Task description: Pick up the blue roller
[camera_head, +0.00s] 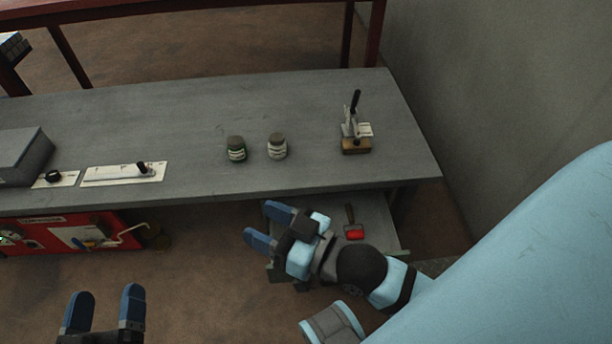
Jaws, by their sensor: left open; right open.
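A small tool with a red head and a dark handle (354,231) lies in an open drawer (377,219) under the right part of the table. It may be a roller, but its head looks red; I see no clearly blue roller. My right gripper (264,224) is open and empty, to the left of the red tool, over the drawer's left side. Its arm hides part of the drawer. My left gripper (105,302) is open and empty at the bottom left, in front of the table and away from the drawer.
The grey table (200,120) holds two jars (236,150) (277,147), a press-like tool (356,130), a white plate with a black knob (125,173) and a grey box (22,157). A red machine (75,235) stands below left. A wall (480,90) bounds the right.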

